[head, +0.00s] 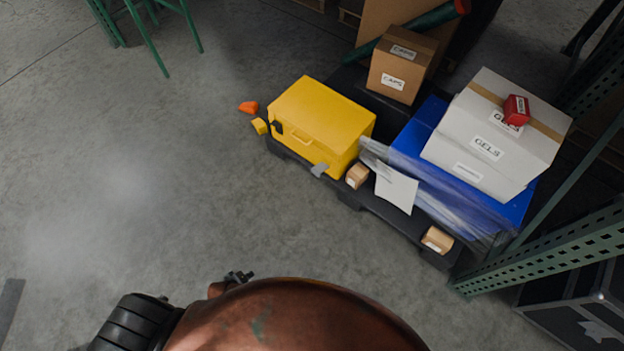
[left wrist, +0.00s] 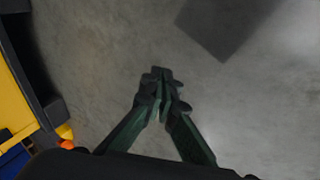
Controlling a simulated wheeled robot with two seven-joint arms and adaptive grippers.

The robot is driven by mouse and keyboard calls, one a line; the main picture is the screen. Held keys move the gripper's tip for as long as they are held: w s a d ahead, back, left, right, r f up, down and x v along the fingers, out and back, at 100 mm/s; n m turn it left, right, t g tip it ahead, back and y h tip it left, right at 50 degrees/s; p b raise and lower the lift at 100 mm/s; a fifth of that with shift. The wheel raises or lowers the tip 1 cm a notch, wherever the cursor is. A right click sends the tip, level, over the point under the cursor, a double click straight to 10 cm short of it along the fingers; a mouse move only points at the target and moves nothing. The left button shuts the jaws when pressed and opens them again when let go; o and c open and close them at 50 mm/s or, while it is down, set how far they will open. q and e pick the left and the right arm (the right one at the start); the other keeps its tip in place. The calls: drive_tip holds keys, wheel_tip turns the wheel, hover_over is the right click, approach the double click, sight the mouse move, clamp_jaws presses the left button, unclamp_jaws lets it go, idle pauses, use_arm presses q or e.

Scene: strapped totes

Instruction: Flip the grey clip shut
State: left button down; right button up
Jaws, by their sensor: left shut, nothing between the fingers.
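A yellow case (head: 322,112) sits on a black pallet (head: 385,212). A grey clip (head: 320,170) sticks out at the lower edge of the case's front side, apparently swung open. A dark clip (head: 277,128) is at the case's left end. My left gripper (head: 238,276) is low in the head view, over bare floor and well apart from the case. In the left wrist view the left gripper (left wrist: 160,74) has its fingers together with nothing between them. A yellow surface (left wrist: 14,112) shows at that view's left edge; the grey clip cannot be made out there. My right gripper is not in view.
A blue tote (head: 425,135) with a white box (head: 480,165) stands right of the case, under clear wrap. Small cartons (head: 357,175) and a paper sheet (head: 396,188) are near the pallet's front. Green racking (head: 560,250) stands at right.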

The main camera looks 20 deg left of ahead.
sight(320, 169)
use_arm(q)
drive_tip(key=w+f+n+t+b, duration=0.2)
drive_tip(key=w+n+b, duration=0.35)
drive_tip(key=w, duration=0.65)
drive_tip(key=w+d+r+n+t+h+b, duration=0.1)
drive_tip(key=w+d+r+n+t+b, duration=0.1)
drive_tip(key=w, duration=0.7)
drive_tip(key=w+d+r+n+t+h+b, duration=0.1)
drive_tip(key=w+d+r+n+t+b, duration=0.1)
drive_tip(key=w+n+b, duration=0.5)
drive_tip(key=w+d+r+n+t+h+b, duration=0.2)
drive_tip(key=w+d+r+n+b, duration=0.2)
drive_tip(key=w, duration=0.7)
drive_tip(key=shift+w+r+n+t+b, duration=0.15)
drive_tip(key=shift+r+n+t+b, duration=0.15)
drive_tip(key=shift+r+n+b, duration=0.5)
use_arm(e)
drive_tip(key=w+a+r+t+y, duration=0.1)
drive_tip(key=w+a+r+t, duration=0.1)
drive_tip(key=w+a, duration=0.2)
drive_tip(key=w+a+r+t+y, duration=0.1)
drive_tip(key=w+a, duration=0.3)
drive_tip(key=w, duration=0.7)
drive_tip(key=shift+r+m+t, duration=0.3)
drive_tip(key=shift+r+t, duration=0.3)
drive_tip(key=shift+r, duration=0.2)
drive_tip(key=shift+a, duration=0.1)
